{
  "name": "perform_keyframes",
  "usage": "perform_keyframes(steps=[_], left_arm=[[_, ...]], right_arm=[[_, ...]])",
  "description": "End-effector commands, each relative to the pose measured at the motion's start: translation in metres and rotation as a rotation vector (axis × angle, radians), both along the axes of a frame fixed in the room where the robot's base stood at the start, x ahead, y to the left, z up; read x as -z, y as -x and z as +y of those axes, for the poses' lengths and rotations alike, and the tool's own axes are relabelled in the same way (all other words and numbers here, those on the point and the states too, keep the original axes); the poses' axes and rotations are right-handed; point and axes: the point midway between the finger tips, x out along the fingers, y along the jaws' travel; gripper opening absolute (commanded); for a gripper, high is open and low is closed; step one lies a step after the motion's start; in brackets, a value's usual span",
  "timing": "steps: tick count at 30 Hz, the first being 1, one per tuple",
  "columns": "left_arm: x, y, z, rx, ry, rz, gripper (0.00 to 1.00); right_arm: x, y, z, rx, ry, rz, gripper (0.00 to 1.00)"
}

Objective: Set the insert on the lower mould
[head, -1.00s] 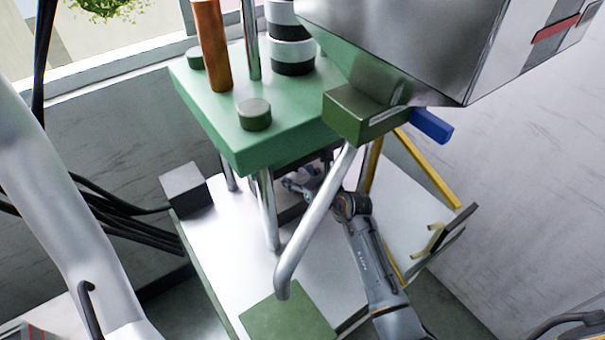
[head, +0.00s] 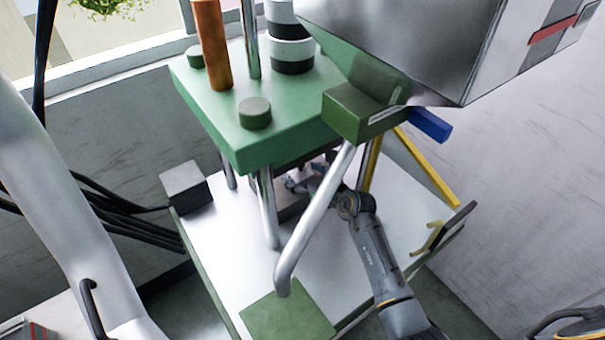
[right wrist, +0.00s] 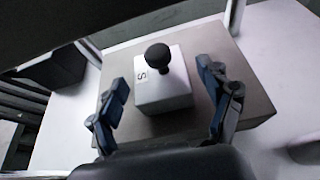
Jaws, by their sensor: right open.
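The insert (right wrist: 163,92) is a pale block with a black ball knob on top and a dark mark like an S on one face. In the right wrist view it stands upright on the brownish-grey lower mould (right wrist: 240,104). My right gripper (right wrist: 162,77) is open, one blue-black finger on each side of the insert with gaps between. In the head view my right gripper (head: 300,184) reaches under the green upper plate (head: 215,120). The insert is hidden there, and the mould (head: 290,207) shows only in part. My left gripper is not in view.
Steel columns (head: 266,210) and a slanting steel bar (head: 312,222) stand close to my right arm. A yellow bar (head: 430,168) and a yellow hook (head: 428,240) are at the right. The white press base (head: 222,228) has bare room at the front left.

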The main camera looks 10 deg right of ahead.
Motion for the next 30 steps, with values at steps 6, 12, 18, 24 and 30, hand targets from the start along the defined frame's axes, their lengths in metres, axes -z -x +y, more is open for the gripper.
perform_keyframes(steps=[6,12,18,24,30], left_arm=[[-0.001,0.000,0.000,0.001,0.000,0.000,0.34],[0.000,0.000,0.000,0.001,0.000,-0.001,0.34],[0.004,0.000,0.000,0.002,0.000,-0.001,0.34],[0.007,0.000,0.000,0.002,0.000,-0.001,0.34],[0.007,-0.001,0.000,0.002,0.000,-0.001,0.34]], right_arm=[[-0.005,0.007,-0.003,0.001,0.001,0.000,0.79],[-0.017,0.037,-0.015,-0.001,0.002,-0.001,0.79],[-0.032,0.071,-0.029,0.000,0.001,0.000,0.79],[-0.044,0.095,-0.039,0.000,0.000,-0.001,0.79],[-0.048,0.103,-0.042,-0.001,0.000,0.000,0.79]])
